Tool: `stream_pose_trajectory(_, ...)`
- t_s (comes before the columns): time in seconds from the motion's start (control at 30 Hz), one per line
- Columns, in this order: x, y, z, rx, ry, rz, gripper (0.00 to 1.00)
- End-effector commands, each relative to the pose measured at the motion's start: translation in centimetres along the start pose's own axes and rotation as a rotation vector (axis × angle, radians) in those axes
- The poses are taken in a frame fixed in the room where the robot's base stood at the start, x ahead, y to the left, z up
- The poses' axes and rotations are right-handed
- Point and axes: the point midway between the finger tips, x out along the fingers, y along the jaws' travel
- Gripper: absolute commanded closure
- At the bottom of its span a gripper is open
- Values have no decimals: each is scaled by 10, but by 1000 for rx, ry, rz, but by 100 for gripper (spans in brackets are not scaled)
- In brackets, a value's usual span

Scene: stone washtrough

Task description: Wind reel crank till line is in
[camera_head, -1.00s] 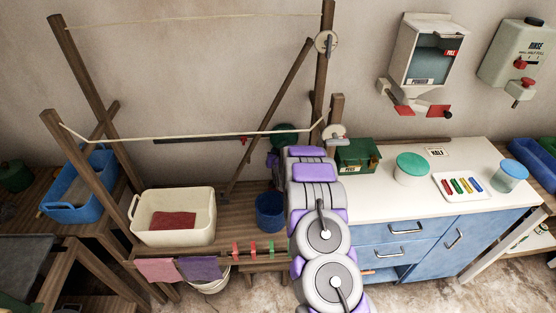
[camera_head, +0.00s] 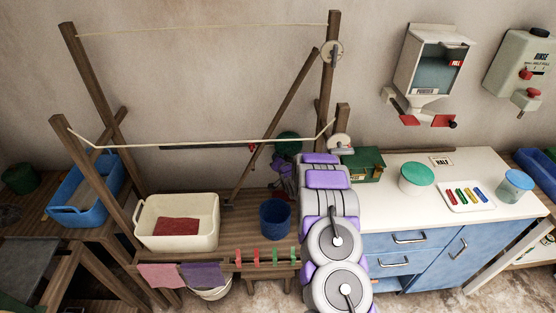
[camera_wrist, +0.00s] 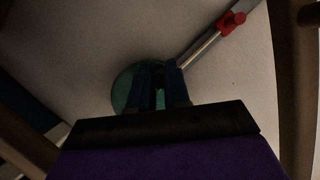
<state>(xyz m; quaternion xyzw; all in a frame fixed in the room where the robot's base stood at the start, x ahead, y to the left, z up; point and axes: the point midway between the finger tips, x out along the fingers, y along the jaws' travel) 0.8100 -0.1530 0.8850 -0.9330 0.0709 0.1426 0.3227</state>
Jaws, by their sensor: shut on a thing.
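The green round reel (camera_head: 288,143) is on the wall behind the drying frame, partly covered by my arm. It also shows in the wrist view (camera_wrist: 124,92) as a dark green disc just beyond my fingers. My gripper (camera_wrist: 162,88) is in front of it, its dark blue fingers close together on what appears to be the reel's crank; the grip itself is mostly hidden. A pale line (camera_head: 200,143) runs across the front posts, bending at both ends. Another stretch of line (camera_head: 200,28) runs along the top of the frame.
A bar with a red piece (camera_head: 252,148) is on the wall left of the reel. A cream tub (camera_head: 190,240), a blue bucket (camera_head: 275,219) and pegs (camera_head: 258,257) are below. The white counter (camera_head: 390,213) holds a green box (camera_head: 364,165) close to my arm.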

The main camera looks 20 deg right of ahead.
Motion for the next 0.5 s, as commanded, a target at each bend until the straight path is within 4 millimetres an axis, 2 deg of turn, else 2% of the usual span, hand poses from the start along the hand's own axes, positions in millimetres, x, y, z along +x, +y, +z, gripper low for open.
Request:
stream_pose_trajectory(0.17, 0, 1, -4, 2, 7, 0, 100)
stream_pose_trajectory(0.2, 0, 1, -4, 2, 7, 1, 80)
stream_pose_trajectory(0.43, 0, 1, -2, 1, 4, 1, 58)
stream_pose_trajectory(0.5, 0, 0, -2, 0, 4, 1, 58)
